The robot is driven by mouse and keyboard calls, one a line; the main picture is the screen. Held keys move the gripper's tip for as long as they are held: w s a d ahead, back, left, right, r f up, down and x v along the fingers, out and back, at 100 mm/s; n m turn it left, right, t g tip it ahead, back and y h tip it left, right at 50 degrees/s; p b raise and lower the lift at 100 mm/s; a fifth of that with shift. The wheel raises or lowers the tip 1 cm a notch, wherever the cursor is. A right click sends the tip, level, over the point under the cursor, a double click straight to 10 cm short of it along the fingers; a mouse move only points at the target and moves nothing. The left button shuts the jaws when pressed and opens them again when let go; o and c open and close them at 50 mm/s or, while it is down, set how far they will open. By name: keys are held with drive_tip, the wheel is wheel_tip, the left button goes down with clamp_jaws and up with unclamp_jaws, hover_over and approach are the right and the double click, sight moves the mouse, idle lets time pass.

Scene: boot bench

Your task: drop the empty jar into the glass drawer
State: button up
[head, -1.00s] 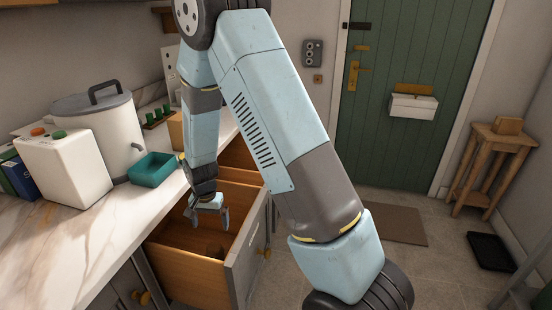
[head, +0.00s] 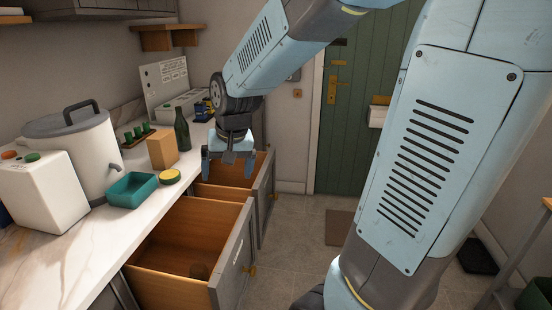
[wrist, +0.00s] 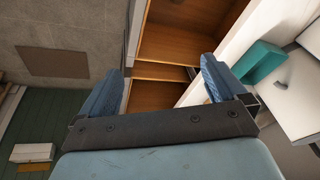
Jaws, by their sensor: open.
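My gripper (head: 229,168) is open and empty, above the far open drawer (head: 207,190) near the counter's edge. It is apart from the jar. In the wrist view my gripper's two blue fingers (wrist: 160,85) are spread with nothing between them. The wooden insides of the near drawer (wrist: 190,35) and the far drawer (wrist: 150,97) show there; no jar is seen in that view. I cannot read the drawer's label.
On the counter stand a teal tray (head: 131,190), a yellow-lidded round container (head: 170,177), a cardboard box (head: 163,149), a dark green bottle (head: 182,130), a grey-lidded pot (head: 88,150) and a white box (head: 42,190). The floor (head: 295,250) beside the drawers is clear.

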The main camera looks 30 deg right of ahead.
drive_tip(key=s+d+r+n+t, duration=0.1)
drive_tip(key=s+d+r, duration=0.1)
drive_tip(key=s+r, duration=0.2)
drive_tip(key=s+d+r+n+t, duration=0.1)
drive_tip(key=s+d+r, duration=0.2)
drive_tip(key=s, duration=0.8)
drive_tip(key=shift+d+r+h, duration=0.25)
drive_tip(key=shift+r+h, duration=0.15)
drive_tip(key=shift+r, duration=0.4)
